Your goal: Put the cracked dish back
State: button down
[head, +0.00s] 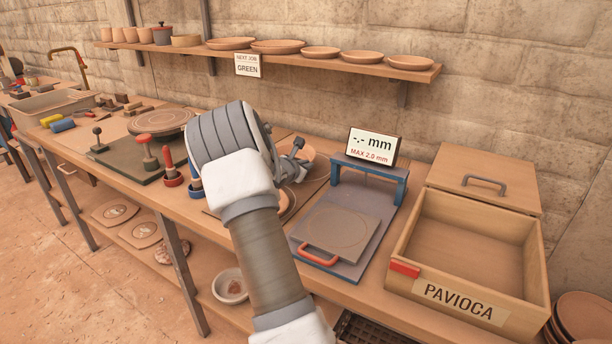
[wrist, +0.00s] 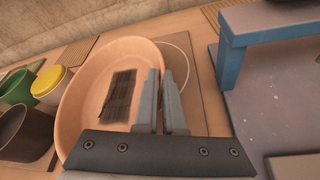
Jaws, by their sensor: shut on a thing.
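My gripper (wrist: 165,95) is shut on the right rim of a round tan dish (wrist: 95,75) in the wrist view. The dish looks tilted, with a dark patch on its inside face that may be a shadow; I cannot make out a crack. In the head view my gripper (head: 297,160) is over the bench, left of the blue gauge stand, and my wrist hides most of the dish (head: 303,152). Whether the dish touches the board below is unclear. Several plain dishes (head: 278,46) stand on the wall shelf (head: 330,61).
The blue gauge stand (head: 370,177) with a "MAX 2.0 mm" display (head: 372,146) is right of my gripper. An open, empty-looking PAVIOCA crate (head: 460,299) is farther right. Coloured pots (wrist: 50,85) stand left of the dish. A white bowl (head: 231,286) is on the lower shelf.

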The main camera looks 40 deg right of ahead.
aim_at(306, 184)
jog(key=shift+f, duration=1.55)
jog(key=shift+f+b, duration=0.25)
jog(key=shift+b, duration=0.25)
jog(key=c, duration=1)
grip_release()
jog(key=shift+r, duration=0.15)
